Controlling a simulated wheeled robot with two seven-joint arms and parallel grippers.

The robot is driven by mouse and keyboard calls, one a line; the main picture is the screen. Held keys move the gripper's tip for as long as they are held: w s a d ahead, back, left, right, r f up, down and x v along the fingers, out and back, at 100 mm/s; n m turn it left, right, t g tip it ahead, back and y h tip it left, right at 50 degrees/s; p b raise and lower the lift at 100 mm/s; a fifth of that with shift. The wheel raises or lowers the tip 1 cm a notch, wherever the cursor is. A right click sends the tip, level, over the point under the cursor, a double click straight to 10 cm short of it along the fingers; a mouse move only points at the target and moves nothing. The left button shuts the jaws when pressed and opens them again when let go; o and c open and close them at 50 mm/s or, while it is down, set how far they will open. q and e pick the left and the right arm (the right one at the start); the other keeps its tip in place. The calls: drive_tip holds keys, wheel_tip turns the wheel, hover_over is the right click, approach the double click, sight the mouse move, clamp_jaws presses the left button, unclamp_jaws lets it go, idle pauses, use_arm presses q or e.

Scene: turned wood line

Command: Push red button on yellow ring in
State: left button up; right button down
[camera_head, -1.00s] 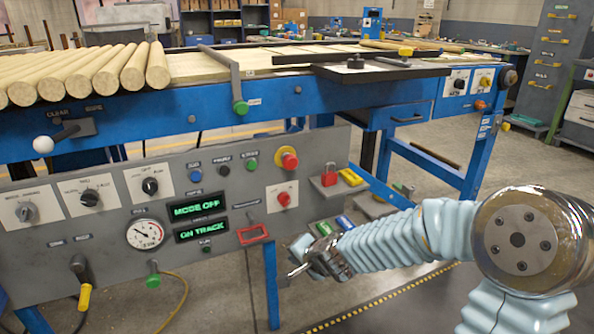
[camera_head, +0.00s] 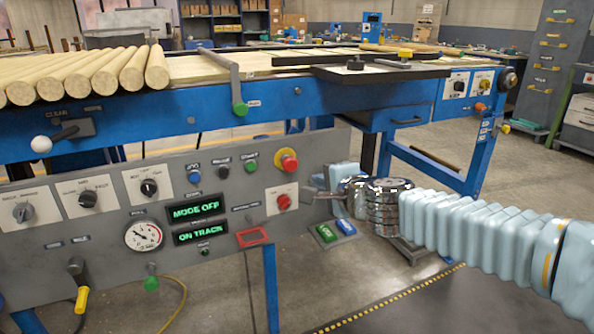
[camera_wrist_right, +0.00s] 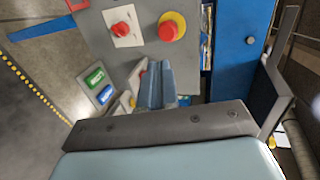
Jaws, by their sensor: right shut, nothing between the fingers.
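The red button on its yellow ring (camera_head: 288,161) sits at the upper right of the grey control panel (camera_head: 110,225). It also shows near the top of the right wrist view (camera_wrist_right: 170,28), with nothing in front of it. My right gripper (camera_head: 312,192) is shut and empty, at the panel's right edge, below and right of the button in the head view. In the right wrist view its fingers (camera_wrist_right: 154,68) point toward the panel, below the button and apart from it. My left gripper is not in view.
A red knob on a white plate (camera_head: 283,201) is just below the button. Black, green and blue buttons (camera_head: 222,170) line its left. The blue conveyor frame (camera_head: 300,100) runs behind and above.

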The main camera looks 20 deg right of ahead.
drive_tip(key=b, duration=0.3)
approach(292, 164)
wheel_tip(292, 164, down, 3)
drive_tip(key=w, duration=0.4)
drive_tip(key=shift+w+a+r, duration=0.1)
drive_tip(key=shift+w+r, duration=0.1)
drive_tip(key=shift+w, duration=0.15)
drive_tip(key=shift+w+p, duration=0.3)
drive_tip(key=shift+w, duration=0.5)
drive_tip(key=shift+w+r+p, duration=0.1)
drive_tip(key=shift+w+p, duration=0.3)
drive_tip(key=shift+w, duration=0.5)
